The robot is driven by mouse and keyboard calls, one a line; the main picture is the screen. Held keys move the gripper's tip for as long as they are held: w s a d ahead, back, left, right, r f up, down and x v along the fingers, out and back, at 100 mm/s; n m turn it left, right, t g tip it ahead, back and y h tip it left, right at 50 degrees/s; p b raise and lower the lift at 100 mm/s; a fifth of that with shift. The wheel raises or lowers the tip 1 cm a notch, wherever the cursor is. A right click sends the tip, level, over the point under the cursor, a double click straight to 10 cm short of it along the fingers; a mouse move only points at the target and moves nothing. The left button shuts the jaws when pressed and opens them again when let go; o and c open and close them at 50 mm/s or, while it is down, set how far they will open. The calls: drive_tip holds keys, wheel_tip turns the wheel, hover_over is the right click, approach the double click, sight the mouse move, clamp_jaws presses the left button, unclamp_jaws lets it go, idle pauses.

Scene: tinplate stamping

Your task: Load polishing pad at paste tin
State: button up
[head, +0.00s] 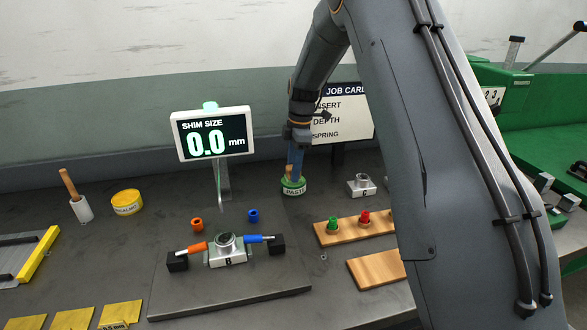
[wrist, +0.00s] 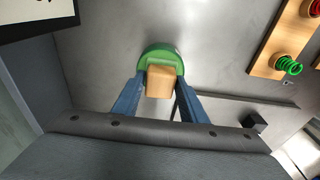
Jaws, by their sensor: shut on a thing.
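The green paste tin (head: 294,187) stands on the grey bench right of the shim display, with its label facing front. My gripper (head: 293,168) reaches down over it from above. Its blue fingers are shut on a tan block, the polishing pad (head: 288,171). In the wrist view, the pad (wrist: 160,82) sits between the fingertips of my gripper (wrist: 157,88) and covers part of the green tin (wrist: 158,57). The pad is at the tin's top; I cannot tell whether it touches the paste.
A fixture marked B (head: 228,257) with orange and blue pins stands at the front. A shim display (head: 213,136) stands left of the tin. A wooden board (head: 350,232) with green and red springs lies at right. A yellow tin (head: 126,203) and mallet (head: 81,208) are at left.

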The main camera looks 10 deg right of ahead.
drive_tip(key=shift+r+p, duration=1.65)
drive_tip(key=shift+r, duration=1.8)
